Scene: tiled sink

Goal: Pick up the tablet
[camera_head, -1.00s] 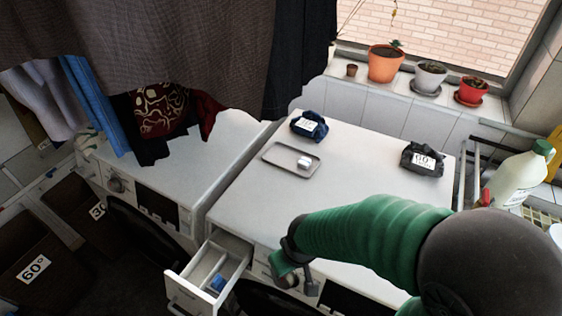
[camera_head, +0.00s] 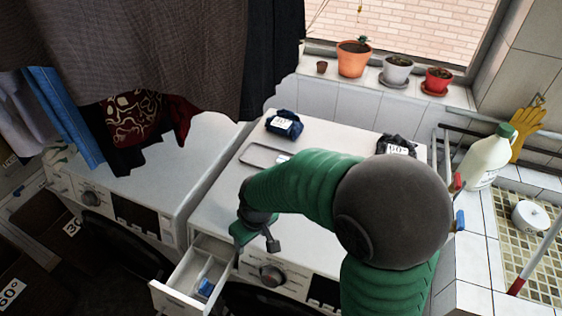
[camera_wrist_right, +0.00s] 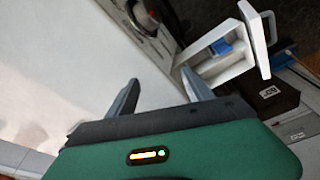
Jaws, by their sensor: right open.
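The small tray (camera_head: 246,157) lies on top of the right washing machine. My left gripper is out of view.
A dark blue bundle (camera_head: 284,123) and a black bundle (camera_head: 396,146) with labels lie at the machine top's back. Clothes (camera_head: 150,60) hang over the left machine (camera_head: 150,180). Flowerpots (camera_head: 354,58) line the sill. A white bottle (camera_head: 487,158) stands at right.

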